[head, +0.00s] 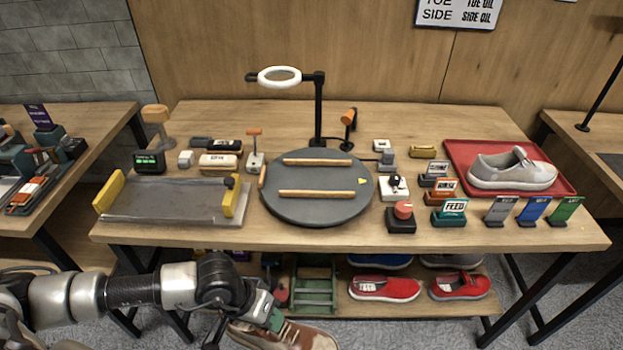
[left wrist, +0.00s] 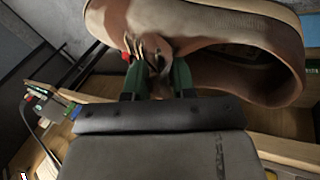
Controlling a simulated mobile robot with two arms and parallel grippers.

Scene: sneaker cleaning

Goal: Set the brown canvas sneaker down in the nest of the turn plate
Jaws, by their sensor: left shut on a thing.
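The brown canvas sneaker (head: 300,336) is in my left gripper (head: 272,318), low in front of the table's front edge and partly cut off by the bottom of the head view. In the left wrist view the green fingers of the left gripper (left wrist: 158,82) are shut on the sneaker (left wrist: 215,45) near its laces. The turn plate (head: 318,208) is a dark round disc on the middle of the table. Two wooden bars (head: 318,162) lie across it with a gap between them, and it looks empty. My right gripper is not in view.
A ring lamp (head: 280,77) stands behind the plate. A tray with yellow ends (head: 165,205) is left of it. Buttons and a feed sign (head: 449,213) are right. A grey sneaker (head: 512,170) rests on a red tray (head: 458,152). Red shoes (head: 384,288) sit on the lower shelf.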

